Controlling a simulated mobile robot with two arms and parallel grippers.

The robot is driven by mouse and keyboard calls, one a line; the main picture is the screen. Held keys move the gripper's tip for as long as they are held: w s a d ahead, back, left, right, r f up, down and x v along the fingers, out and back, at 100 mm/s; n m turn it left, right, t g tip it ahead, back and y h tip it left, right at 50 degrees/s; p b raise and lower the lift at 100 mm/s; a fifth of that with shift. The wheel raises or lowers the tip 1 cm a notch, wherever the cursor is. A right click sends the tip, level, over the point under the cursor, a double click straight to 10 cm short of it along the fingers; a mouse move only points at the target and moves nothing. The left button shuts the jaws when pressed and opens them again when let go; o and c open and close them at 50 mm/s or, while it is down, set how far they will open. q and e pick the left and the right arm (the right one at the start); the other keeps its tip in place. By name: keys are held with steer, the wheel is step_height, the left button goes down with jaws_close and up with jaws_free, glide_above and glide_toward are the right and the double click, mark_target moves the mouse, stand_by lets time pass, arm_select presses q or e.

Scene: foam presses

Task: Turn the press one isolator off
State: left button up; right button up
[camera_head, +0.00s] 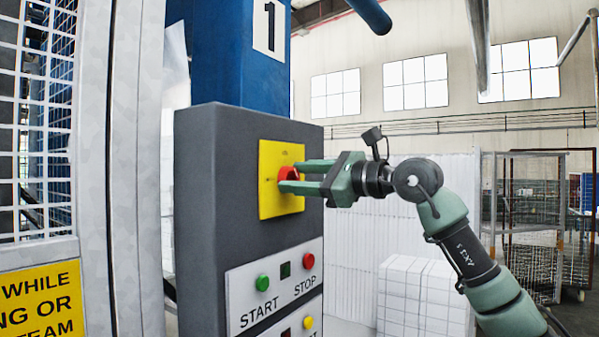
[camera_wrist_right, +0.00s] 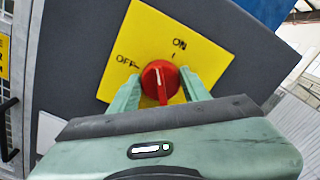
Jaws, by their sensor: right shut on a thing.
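The press one isolator is a red rotary knob (camera_head: 287,173) on a yellow plate (camera_head: 269,205), high on the grey control box. In the wrist view the red knob (camera_wrist_right: 160,80) sits between my two green fingers, its raised handle running roughly up and down. The yellow plate (camera_wrist_right: 190,35) there shows OFF at the left and ON at the top. I cannot tell exactly which mark the handle points to. My right gripper (camera_head: 292,177) is shut on the knob, coming from the right. My left gripper is not in view.
The grey control box (camera_head: 215,200) carries a green START button (camera_head: 262,282) and a red STOP button (camera_head: 308,261) below the isolator. A blue column (camera_head: 225,60) marked 1 stands behind. A mesh guard (camera_head: 38,120) is left. White stacked blocks (camera_head: 425,290) stand behind my right arm.

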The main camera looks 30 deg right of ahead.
steer(key=n+p, duration=0.1)
steer(key=n, duration=0.4)
steer(key=shift+n, duration=0.3)
steer(key=n, duration=0.2)
steer(key=n+p, duration=0.1)
steer(key=n, duration=0.1)
steer(key=shift+a+f+n, duration=0.1)
steer(key=shift+f+n, duration=0.1)
steer(key=shift+n, duration=0.2)
steer(key=o, duration=1.4)
steer(key=shift+c, duration=0.2)
